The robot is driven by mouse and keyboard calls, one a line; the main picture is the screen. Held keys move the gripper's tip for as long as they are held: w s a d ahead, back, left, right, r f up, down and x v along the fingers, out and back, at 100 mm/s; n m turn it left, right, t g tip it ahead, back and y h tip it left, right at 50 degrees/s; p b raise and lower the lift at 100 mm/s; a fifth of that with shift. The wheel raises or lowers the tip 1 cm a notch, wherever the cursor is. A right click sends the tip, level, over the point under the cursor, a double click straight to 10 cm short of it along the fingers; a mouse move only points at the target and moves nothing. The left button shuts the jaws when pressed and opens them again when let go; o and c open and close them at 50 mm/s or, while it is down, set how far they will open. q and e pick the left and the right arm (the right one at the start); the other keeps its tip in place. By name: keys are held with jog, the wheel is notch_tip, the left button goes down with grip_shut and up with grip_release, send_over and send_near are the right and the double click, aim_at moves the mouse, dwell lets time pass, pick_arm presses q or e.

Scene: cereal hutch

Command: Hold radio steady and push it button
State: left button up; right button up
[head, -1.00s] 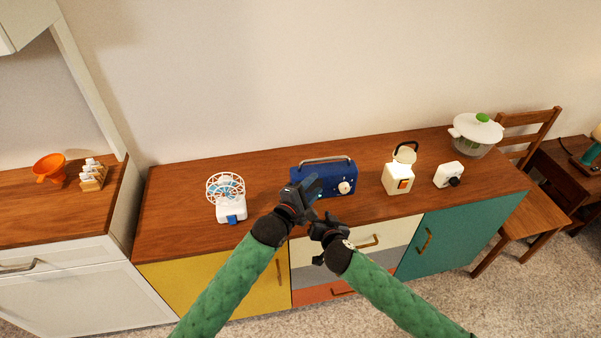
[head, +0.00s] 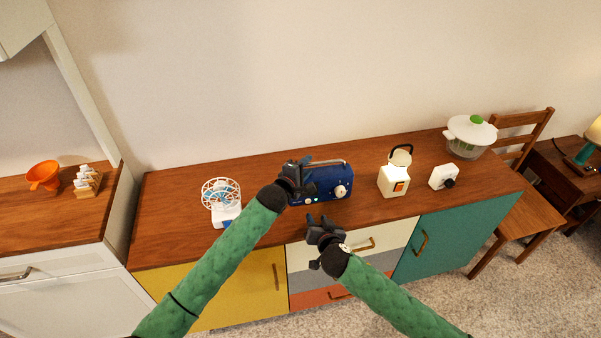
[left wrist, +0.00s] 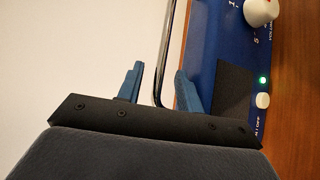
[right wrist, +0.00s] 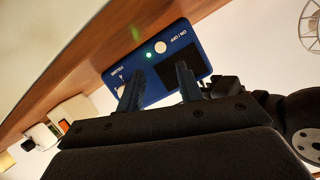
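The blue radio (head: 326,184) stands on the wooden cabinet top with a metal handle over it and a white knob at its right. A green light glows beside the white on/off button (left wrist: 263,100), which also shows in the right wrist view (right wrist: 160,47). My left gripper (head: 304,168) is at the radio's left end. In the left wrist view its fingers are open, with the handle bar (left wrist: 163,60) between them and a gap beside it. My right gripper (head: 318,220) is open and empty in front of the radio, its fingers pointing at the front face. Contact cannot be told.
A small white fan (head: 224,200) stands left of the radio. A white lantern-like device (head: 395,178), a white box with a black knob (head: 443,177) and a lidded bowl (head: 469,138) stand to the right. An orange funnel (head: 44,176) sits on the left counter.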

pick_arm(q)
jog(key=shift+x, duration=0.85)
grip_shut()
pick_arm(e)
grip_shut()
dwell(1.2)
